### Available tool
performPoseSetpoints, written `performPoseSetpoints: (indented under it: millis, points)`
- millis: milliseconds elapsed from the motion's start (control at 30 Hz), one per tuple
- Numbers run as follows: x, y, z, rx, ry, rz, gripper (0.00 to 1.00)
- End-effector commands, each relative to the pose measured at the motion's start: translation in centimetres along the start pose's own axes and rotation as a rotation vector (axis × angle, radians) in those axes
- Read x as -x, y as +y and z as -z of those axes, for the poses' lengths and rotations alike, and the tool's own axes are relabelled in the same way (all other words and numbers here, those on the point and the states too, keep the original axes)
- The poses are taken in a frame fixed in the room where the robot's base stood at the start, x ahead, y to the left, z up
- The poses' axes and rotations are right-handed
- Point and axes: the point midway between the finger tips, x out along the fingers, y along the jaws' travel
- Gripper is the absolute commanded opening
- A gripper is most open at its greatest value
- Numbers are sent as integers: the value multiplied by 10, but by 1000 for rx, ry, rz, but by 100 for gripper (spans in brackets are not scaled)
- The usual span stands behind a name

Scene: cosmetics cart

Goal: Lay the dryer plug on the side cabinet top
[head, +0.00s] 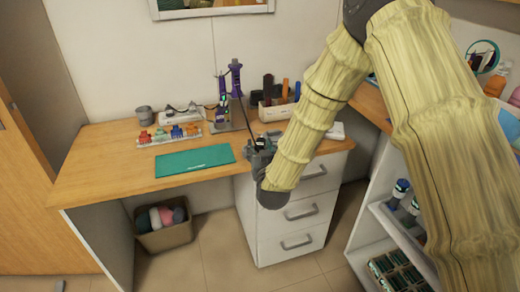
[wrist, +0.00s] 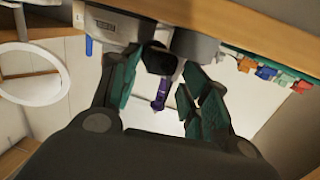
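My gripper (head: 259,153) is at the front edge of the desk, in front of the white drawer cabinet (head: 290,218). In the wrist view its green-padded fingers (wrist: 160,68) stand partly closed on either side of a black piece, which looks like the dryer plug (wrist: 157,60). A thin dark cord (head: 247,122) runs straight from the purple dryer (head: 236,80) on its stand down to my gripper. The dryer also shows beyond the fingers in the wrist view (wrist: 186,102). The plug is too small to make out in the head view.
A green mat (head: 195,160) and a row of coloured items (head: 176,132) lie on the wooden desk (head: 105,165). A holder (head: 274,110) with brushes stands behind my gripper. A white shelf cart (head: 365,225) is at the right. Bare desk shows left of the mat.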

Motion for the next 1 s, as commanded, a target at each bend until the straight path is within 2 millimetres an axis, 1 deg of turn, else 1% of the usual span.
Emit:
performPoseSetpoints:
  millis: [33, 333, 467, 567, 600, 633, 1000]
  points:
    - [4, -4, -10, 1, -18, 8, 54]
    - [5, -5, -12, 1, -23, 11, 54]
    - [6, -5, -7, 1, -24, 11, 54]
    - [7, -5, 5, 1, -23, 10, 54]
    - [14, -4, -1, 2, -25, 10, 54]
    - [19, -4, 0, 2, -24, 9, 54]
    - [85, -2, 6, 1, -13, 6, 54]
